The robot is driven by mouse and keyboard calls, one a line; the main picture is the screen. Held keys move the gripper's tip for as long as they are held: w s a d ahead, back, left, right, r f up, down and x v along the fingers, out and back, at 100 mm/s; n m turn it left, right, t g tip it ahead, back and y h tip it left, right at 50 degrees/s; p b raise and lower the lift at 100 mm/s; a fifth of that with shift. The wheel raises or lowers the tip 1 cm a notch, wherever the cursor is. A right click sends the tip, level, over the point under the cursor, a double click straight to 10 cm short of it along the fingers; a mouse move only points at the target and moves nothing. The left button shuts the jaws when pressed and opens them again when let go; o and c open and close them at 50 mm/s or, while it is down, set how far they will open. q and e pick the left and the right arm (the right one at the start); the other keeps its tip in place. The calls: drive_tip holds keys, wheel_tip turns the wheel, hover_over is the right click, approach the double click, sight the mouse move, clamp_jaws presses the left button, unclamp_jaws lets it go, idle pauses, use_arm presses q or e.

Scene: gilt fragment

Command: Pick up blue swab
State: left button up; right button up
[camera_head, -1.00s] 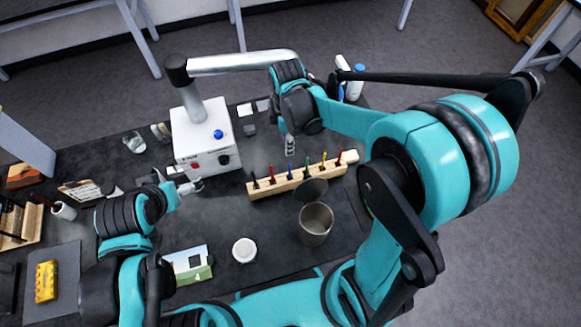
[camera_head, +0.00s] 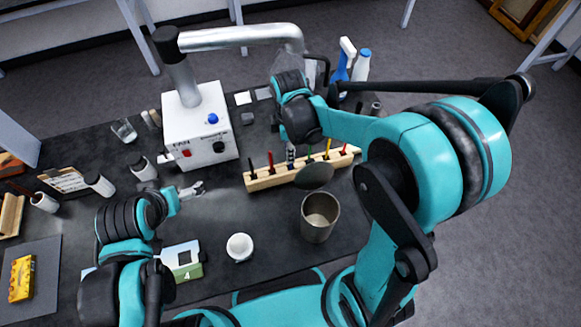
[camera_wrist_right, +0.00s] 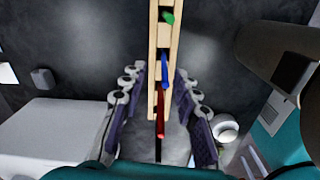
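The blue swab (camera_wrist_right: 164,70) stands in a wooden rack (camera_head: 262,183), between a red swab (camera_wrist_right: 160,115) and a green swab (camera_wrist_right: 168,17). My right gripper (camera_wrist_right: 156,74) is open, its fingers on either side of the rack with the blue swab between the fingertips. No grip on the swab shows. In the head view my right gripper (camera_head: 290,154) is above the rack and largely hides the blue swab. My left gripper (camera_head: 199,188) is low over the table left of the rack; its opening is too small to judge.
A white box device (camera_head: 200,135) with a metal arm stands behind left of the rack. A metal cup (camera_head: 319,222) and a white jar (camera_head: 240,247) are in front. Bottles (camera_head: 362,65) stand at the back. A black disc (camera_head: 315,176) overlaps the rack's front edge in view.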

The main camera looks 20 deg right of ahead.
drive_tip(key=f+b, duration=0.1)
drive_tip(key=f, duration=0.2)
drive_tip(key=f+b, duration=0.1)
drive_tip(key=f, duration=0.2)
drive_tip(key=shift+s+d+f, duration=0.1)
drive_tip(key=shift+s+f, duration=0.05)
drive_tip(key=shift+s, duration=0.05)
clamp_jaws()
